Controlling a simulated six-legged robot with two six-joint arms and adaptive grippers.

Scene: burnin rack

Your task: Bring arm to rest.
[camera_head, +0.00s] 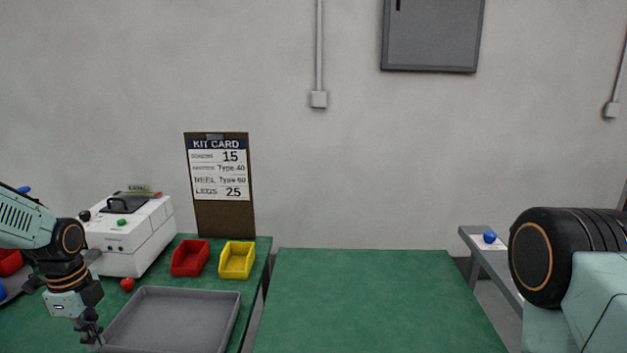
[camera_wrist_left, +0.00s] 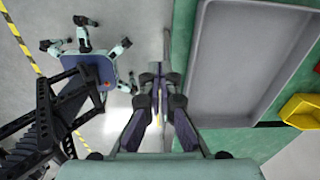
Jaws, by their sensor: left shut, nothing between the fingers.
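My left arm comes in from the left in the head view, and its gripper (camera_head: 92,333) points down beside the left edge of the grey tray (camera_head: 226,322). In the left wrist view the left gripper (camera_wrist_left: 156,78) has its fingers together with nothing between them. The grey tray (camera_wrist_left: 205,60) lies to the right of the fingers there, on the green bench top. My right arm shows at the right edge of the head view as a dark joint and pale green link; its gripper is out of view.
A white machine (camera_head: 130,240), a red bin (camera_head: 190,258), a yellow bin (camera_head: 237,260) and a kit card (camera_head: 220,170) stand behind the tray. A small red ball (camera_head: 127,284) lies near it. A bare green table (camera_head: 370,300) is in the middle. A blue ball (camera_head: 489,237) sits on a grey shelf at right.

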